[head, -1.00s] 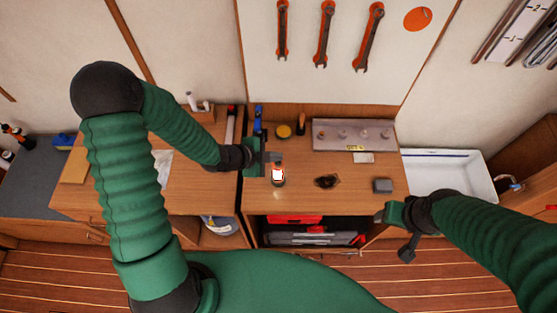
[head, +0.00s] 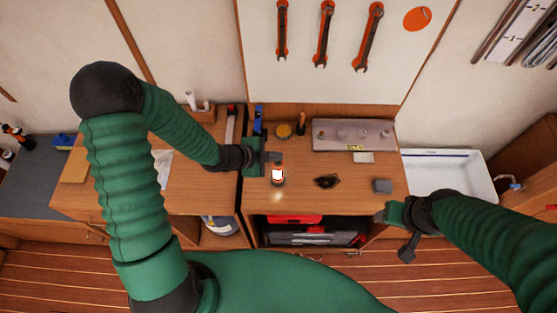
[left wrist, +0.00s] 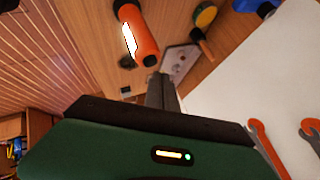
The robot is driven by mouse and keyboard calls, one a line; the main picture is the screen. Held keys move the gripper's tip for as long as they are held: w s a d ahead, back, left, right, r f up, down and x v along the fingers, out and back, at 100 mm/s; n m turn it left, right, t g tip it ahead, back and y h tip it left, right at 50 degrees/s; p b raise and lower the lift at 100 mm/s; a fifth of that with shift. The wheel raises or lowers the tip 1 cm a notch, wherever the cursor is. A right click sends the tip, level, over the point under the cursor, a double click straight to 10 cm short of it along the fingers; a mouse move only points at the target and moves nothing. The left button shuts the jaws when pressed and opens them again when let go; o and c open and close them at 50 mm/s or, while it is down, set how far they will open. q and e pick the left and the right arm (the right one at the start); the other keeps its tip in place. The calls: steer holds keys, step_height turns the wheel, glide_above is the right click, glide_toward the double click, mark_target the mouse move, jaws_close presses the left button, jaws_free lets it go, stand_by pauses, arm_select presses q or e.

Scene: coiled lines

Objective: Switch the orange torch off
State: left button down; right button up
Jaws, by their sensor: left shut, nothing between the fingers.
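The orange torch (head: 278,177) stands near the front left of the wooden bench, with a bright white lit strip on its side and a pale glow on the bench in front. In the left wrist view the torch (left wrist: 140,38) shows its orange body, lit strip and dark end. My left gripper (head: 273,157) is shut and empty, its fingertips close to the torch's far upper end. In the left wrist view its fingers (left wrist: 162,92) point near the dark end; I cannot tell if they touch. My right gripper (head: 384,214) is at the bench's front right corner, its fingers unclear.
A dark round item (head: 326,181) and a small grey block (head: 382,185) lie right of the torch. A yellow-topped tin (head: 284,131) and a metal panel with knobs (head: 352,135) stand behind. A white sink (head: 445,165) is at right. Open shelves lie below the bench.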

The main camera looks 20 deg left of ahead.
mark_target(275, 165)
arm_select(q)
steer(key=shift+f, duration=0.1)
steer(key=shift+f+b, duration=0.3)
steer(key=shift+b, duration=0.05)
steer(key=shift+f+b, duration=0.3)
steer(key=shift+f, duration=0.05)
steer(key=shift+r, duration=0.15)
steer(key=shift+r+p, duration=0.65)
steer(key=shift+p, duration=0.05)
steer(key=shift+s, duration=0.1)
step_height(275, 165, up, 6)
steer(key=p, duration=0.5)
